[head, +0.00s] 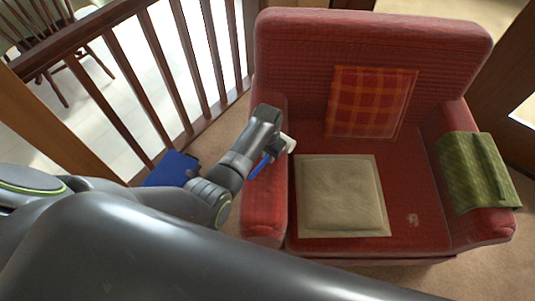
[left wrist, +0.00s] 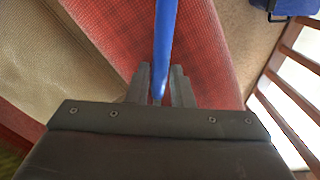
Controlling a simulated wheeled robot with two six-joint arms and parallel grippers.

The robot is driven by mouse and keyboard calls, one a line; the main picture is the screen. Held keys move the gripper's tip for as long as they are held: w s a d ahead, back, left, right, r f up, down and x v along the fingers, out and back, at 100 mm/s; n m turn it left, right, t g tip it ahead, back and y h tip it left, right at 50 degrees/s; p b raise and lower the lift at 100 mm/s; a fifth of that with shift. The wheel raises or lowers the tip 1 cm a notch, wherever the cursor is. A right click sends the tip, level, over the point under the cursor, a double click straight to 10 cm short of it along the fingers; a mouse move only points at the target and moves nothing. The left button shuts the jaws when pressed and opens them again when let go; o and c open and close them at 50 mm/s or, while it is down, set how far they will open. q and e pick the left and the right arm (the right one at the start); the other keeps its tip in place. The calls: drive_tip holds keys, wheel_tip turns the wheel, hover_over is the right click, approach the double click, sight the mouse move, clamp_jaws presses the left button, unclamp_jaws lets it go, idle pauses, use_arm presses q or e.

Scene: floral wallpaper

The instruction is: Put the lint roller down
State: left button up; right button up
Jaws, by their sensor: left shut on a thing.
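The lint roller has a blue handle (head: 261,167) and a white roller end (head: 289,143). My left gripper (head: 275,148) is shut on its handle and holds it over the left armrest of the red armchair (head: 373,42). In the left wrist view the blue handle (left wrist: 164,40) runs up from between the fingers (left wrist: 158,88), with the red armrest behind it. The white end is not seen in that view. My right gripper is not in view.
A beige cushion (head: 341,196) lies on the seat, and a plaid cushion (head: 371,102) leans on the backrest. A green cloth (head: 477,171) covers the right armrest. A blue object (head: 170,169) is on the floor by the wooden railing (head: 167,67). The seat's right part is mostly bare.

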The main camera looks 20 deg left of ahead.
use_arm(q)
drive_tip(key=shift+f, duration=0.15)
drive_tip(key=o, duration=0.9)
drive_tip(key=shift+r, duration=0.6)
wheel_tip(320, 180, up, 11)
drive_tip(key=shift+r+p, duration=0.1)
drive_tip(key=shift+p, duration=0.9)
